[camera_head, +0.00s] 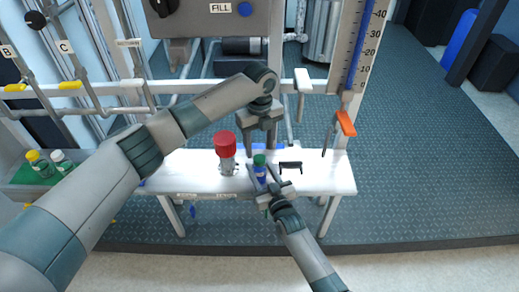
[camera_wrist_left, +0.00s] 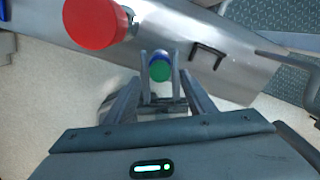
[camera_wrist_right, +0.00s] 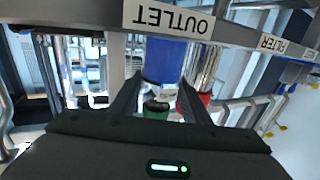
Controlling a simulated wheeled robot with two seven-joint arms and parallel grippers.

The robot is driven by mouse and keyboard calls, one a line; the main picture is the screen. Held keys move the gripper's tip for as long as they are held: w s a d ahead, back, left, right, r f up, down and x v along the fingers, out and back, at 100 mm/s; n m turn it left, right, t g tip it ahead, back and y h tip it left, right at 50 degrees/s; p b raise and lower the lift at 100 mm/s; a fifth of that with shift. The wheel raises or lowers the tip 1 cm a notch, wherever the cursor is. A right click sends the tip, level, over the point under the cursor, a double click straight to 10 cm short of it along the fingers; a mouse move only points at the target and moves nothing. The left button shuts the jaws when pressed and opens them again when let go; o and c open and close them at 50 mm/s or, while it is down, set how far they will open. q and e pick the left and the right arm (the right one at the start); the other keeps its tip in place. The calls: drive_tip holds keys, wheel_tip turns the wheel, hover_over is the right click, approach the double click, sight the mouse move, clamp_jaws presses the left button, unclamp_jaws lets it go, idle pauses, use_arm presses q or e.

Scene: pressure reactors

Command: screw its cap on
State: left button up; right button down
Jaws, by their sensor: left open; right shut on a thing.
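I cannot tell how tightly the cap sits. My right gripper (camera_head: 262,181) comes from the front and is shut on the bottle's body; the bottle (camera_wrist_right: 163,60) and cap (camera_wrist_right: 157,110) also show upside down between its fingers in the right wrist view. My left gripper (camera_head: 260,144) points down above the cap. It is open, and in the left wrist view the green cap (camera_wrist_left: 160,71) lies between its fingertips.
A red-topped metal fitting (camera_head: 225,146) stands on the bench (camera_head: 325,175) just left of the bottle. A black bracket (camera_head: 290,165) is to the right. An orange-handled lever (camera_head: 346,123) is at the bench's right end.

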use_arm(q)
drive_tip(key=shift+c, duration=0.3)
drive_tip(key=shift+d+r+n, duration=0.15)
drive_tip(key=shift+r+n, duration=0.05)
drive_tip(key=shift+n, duration=1)
drive_tip(key=n, duration=0.4)
drive_tip(key=shift+d+r, duration=0.1)
drive_tip(key=shift+r, duration=0.25)
drive_tip(key=n, duration=0.3)
drive_tip(key=r+n, duration=0.1)
drive_tip(key=n, duration=0.8)
drive_tip(key=shift+r+n, duration=0.3)
drive_tip(key=shift+r, duration=0.05)
drive_tip(key=n, duration=0.3)
drive_tip(key=shift+r, duration=0.15)
drive_tip(key=n, duration=0.4)
drive_tip(key=shift+a+r, duration=0.2)
drive_tip(key=shift+a, duration=0.05)
drive_tip(key=shift+f, duration=0.15)
